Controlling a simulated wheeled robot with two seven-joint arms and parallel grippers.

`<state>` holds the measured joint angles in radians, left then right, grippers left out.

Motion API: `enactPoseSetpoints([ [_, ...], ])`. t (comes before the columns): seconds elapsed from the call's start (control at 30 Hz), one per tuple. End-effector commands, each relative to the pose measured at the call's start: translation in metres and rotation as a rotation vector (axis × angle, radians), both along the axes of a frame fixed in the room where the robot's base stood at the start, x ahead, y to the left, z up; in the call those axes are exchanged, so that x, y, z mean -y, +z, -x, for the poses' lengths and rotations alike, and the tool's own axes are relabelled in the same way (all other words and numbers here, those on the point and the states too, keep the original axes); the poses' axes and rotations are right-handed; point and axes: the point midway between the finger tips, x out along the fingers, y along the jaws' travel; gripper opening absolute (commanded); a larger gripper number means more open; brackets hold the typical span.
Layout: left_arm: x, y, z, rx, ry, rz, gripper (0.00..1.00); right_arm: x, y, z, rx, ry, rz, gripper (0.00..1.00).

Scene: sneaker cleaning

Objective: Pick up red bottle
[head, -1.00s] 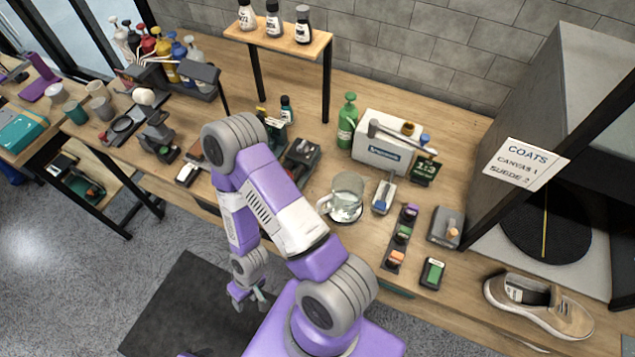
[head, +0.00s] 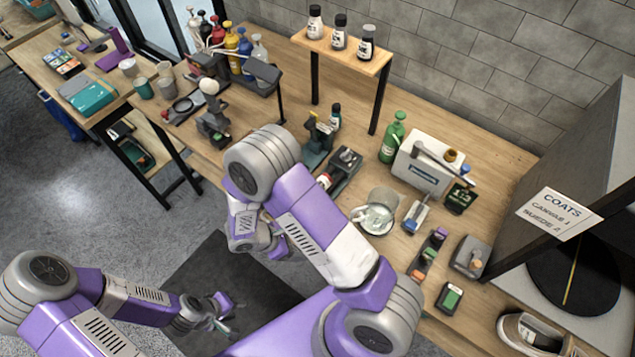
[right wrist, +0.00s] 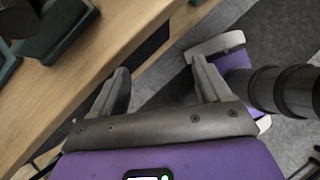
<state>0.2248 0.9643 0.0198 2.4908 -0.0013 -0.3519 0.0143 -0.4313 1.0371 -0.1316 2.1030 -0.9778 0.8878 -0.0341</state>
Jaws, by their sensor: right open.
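The red bottle (head: 217,34) stands at the back left of the long bench in the head view, in a row of coloured pump bottles. Its lower part is hidden by the dark rack in front. My left gripper (head: 226,316) hangs low over the dark floor mat, far from the bottle; its fingers are too small to read. My right gripper shows in the right wrist view (right wrist: 162,82), with its fingers apart and nothing between them, beside the bench edge. In the head view the right hand is mostly hidden by its own arm.
A raised shelf (head: 340,52) carries several small bottles. A side table (head: 80,90) stands left. The floor between is clear.

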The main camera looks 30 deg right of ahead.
Motion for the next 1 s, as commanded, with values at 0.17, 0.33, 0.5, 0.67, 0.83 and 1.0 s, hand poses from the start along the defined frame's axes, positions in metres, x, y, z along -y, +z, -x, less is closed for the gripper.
enactPoseSetpoints([
  [0.17,0.0,0.01,0.0,0.0,0.0,0.0,0.38,0.03,0.054,-0.061,0.061,0.363,0.349,0.77],
  [0.33,0.0,0.011,0.0,0.0,0.0,0.0,0.38,0.049,0.071,-0.083,0.047,0.529,0.515,0.77],
  [0.5,0.0,0.011,0.0,0.0,0.0,0.0,0.38,0.064,0.071,-0.091,0.043,0.563,0.552,0.77],
  [0.67,0.0,0.013,0.0,0.0,0.0,0.0,0.38,0.08,0.065,-0.095,0.04,0.56,0.551,0.77],
  [0.83,0.0,0.016,0.0,0.0,0.0,0.0,0.38,0.105,0.057,-0.098,0.039,0.558,0.549,0.77],
  [1.0,0.0,0.016,0.0,0.0,0.0,0.0,0.38,0.12,0.049,-0.104,0.043,0.559,0.547,0.77],
])
